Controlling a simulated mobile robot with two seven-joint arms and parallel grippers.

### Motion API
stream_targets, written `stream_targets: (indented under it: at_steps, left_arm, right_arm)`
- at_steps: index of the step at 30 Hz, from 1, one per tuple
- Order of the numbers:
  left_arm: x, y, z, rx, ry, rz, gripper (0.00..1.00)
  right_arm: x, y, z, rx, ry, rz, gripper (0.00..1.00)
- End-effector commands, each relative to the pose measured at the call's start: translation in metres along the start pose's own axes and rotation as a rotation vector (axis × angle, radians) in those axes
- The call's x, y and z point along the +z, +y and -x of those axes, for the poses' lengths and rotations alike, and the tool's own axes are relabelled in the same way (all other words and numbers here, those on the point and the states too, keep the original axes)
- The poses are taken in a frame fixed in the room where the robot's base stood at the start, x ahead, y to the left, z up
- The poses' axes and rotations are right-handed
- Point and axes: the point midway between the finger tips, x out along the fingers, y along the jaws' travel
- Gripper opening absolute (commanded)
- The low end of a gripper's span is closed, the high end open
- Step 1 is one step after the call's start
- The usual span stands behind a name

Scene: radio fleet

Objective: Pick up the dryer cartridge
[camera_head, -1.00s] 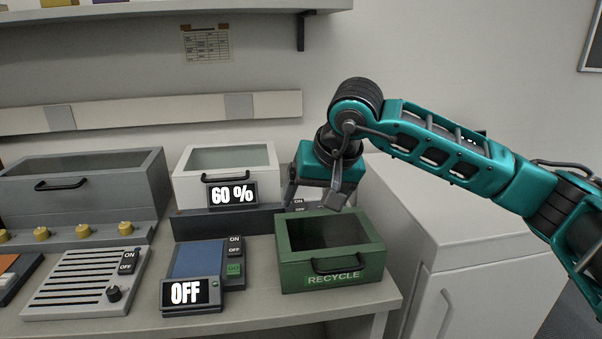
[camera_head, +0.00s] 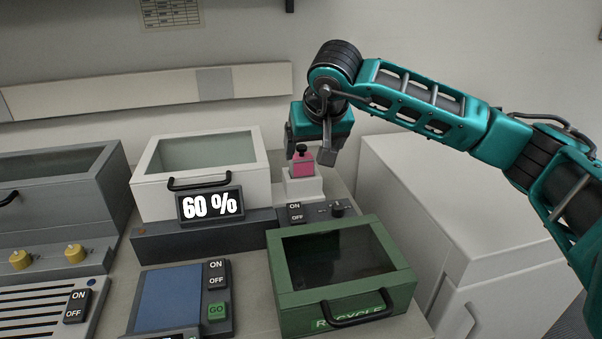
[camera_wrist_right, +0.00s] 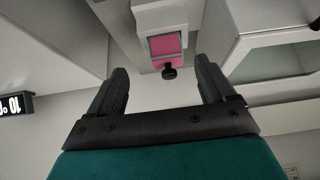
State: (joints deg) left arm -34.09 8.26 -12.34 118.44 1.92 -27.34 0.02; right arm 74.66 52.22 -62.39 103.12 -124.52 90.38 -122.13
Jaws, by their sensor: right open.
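The dryer cartridge (camera_head: 302,163) is a pink block with a black knob on top. It sits upright in a white holder (camera_head: 302,186) beside the white box with the 60 % display. In the right wrist view the pink cartridge (camera_wrist_right: 166,45) and its black knob (camera_wrist_right: 169,72) show ahead, between the line of the two fingers. My right gripper (camera_head: 312,156) is open and empty, pointing down just above and behind the cartridge in the head view. It also shows in the right wrist view (camera_wrist_right: 163,88), fingers apart, not touching the cartridge. My left gripper is not in view.
A white box (camera_head: 200,165) with a 60 % display stands left of the cartridge. A green RECYCLE box (camera_head: 340,265) is in front. A small ON/OFF switch (camera_head: 295,212) and a knob (camera_head: 338,209) sit before the holder. A white cabinet (camera_head: 450,190) stands right.

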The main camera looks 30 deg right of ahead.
Motion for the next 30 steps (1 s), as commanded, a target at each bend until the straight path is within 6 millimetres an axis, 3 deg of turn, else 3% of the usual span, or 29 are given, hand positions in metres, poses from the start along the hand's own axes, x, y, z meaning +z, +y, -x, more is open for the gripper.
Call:
stream_targets:
  at_steps: [3,10,19,28,30]
  left_arm:
    - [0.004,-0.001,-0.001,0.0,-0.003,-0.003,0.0]
    - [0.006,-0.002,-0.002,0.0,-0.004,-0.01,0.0]
    - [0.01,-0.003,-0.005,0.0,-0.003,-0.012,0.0]
    - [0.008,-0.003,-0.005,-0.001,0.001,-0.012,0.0]
    - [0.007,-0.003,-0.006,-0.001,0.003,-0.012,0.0]
  right_arm:
    - [0.0,-0.001,-0.018,-0.001,-0.002,0.0,0.83]
    - [-0.002,-0.003,-0.034,-0.002,-0.001,-0.001,0.83]
    - [-0.009,-0.009,-0.073,-0.001,-0.001,0.0,0.83]
    - [-0.01,-0.009,-0.078,-0.002,0.001,0.001,0.83]
    - [-0.01,-0.009,-0.078,-0.002,0.001,0.001,0.77]
